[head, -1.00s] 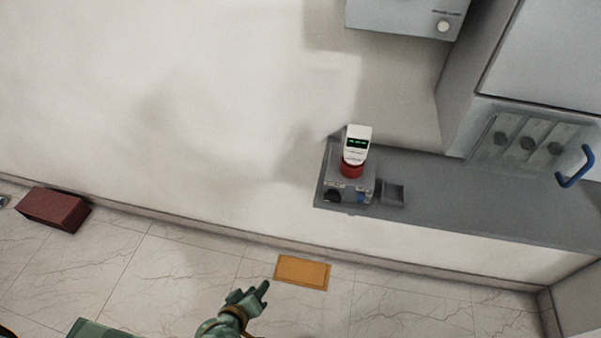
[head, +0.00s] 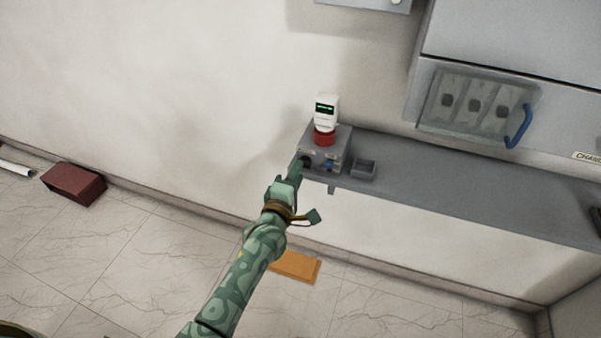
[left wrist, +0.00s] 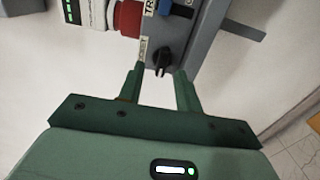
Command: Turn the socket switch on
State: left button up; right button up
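The socket box (head: 326,149) is a grey unit on the left end of a grey shelf. A white device with a green display (head: 325,112) stands on a red base (head: 325,137) on top of it. On its front are a black rotary switch (left wrist: 163,58) and a blue part (head: 330,166). My left gripper (head: 298,167) is at the front left of the box. In the left wrist view its two green fingers (left wrist: 160,82) are apart, with the black switch just beyond and between the tips. I cannot tell if they touch it. My right gripper is not in view.
The grey shelf (head: 430,190) runs right along the wall, with a small grey tray (head: 363,169) beside the box. A cabinet with a blue handle (head: 518,126) is at the right. An orange mat (head: 296,266) and a dark red block (head: 73,184) are on the floor.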

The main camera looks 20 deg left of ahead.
pick_arm(q)
jog(key=shift+w+d+f, duration=0.1)
jog(key=shift+w+f, duration=0.1)
jog(key=shift+w, duration=1.05)
grip_shut()
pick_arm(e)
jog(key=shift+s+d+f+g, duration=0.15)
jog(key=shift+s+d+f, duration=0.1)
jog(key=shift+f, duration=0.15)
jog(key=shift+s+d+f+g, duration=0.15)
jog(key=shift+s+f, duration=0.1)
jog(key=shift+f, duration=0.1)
pick_arm(q)
jog(key=shift+m, duration=0.3)
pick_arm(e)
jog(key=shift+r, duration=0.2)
pick_arm(q)
jog(key=shift+m+p, duration=2.4)
jog(key=shift+m, duration=6.2)
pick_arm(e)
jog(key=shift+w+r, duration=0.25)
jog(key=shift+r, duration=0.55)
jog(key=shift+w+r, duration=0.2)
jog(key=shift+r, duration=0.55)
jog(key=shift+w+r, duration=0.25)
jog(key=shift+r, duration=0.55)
